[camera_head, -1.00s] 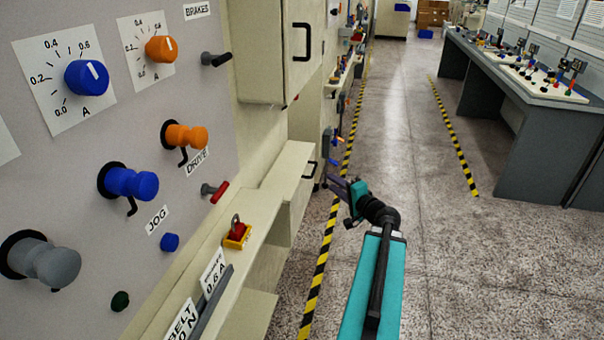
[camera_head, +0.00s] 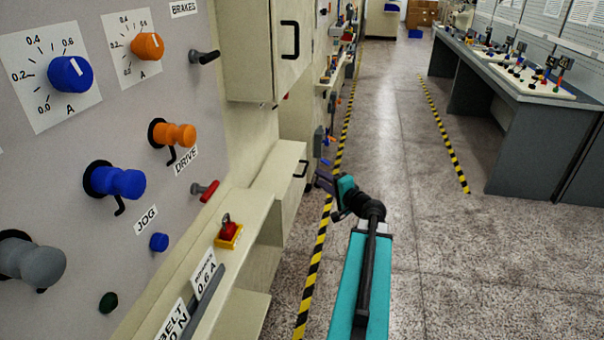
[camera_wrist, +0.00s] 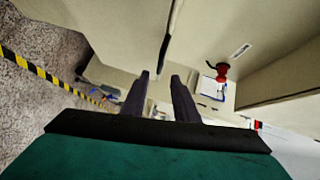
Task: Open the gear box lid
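A cream box (camera_head: 277,168) with a black handle (camera_head: 302,169) on its front stands low beside the wall panel; it may be the gear box, but I see no label naming it. Its top is down. My gripper (camera_head: 323,182) is just to the right of this handle in the head view, small and partly hidden by my own wrist. In the wrist view my gripper (camera_wrist: 160,75) has its two dark fingers apart with nothing between them. A long dark bar (camera_wrist: 170,35), perhaps the handle, lies ahead of the fingertips, apart from them.
An upper cream cabinet (camera_head: 270,52) with a black handle (camera_head: 290,40) overhangs the box. The panel with knobs and levers (camera_head: 120,181) is on the left. A red knob on a yellow base (camera_head: 229,231) sits on the ledge. The aisle floor (camera_head: 400,130) is clear.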

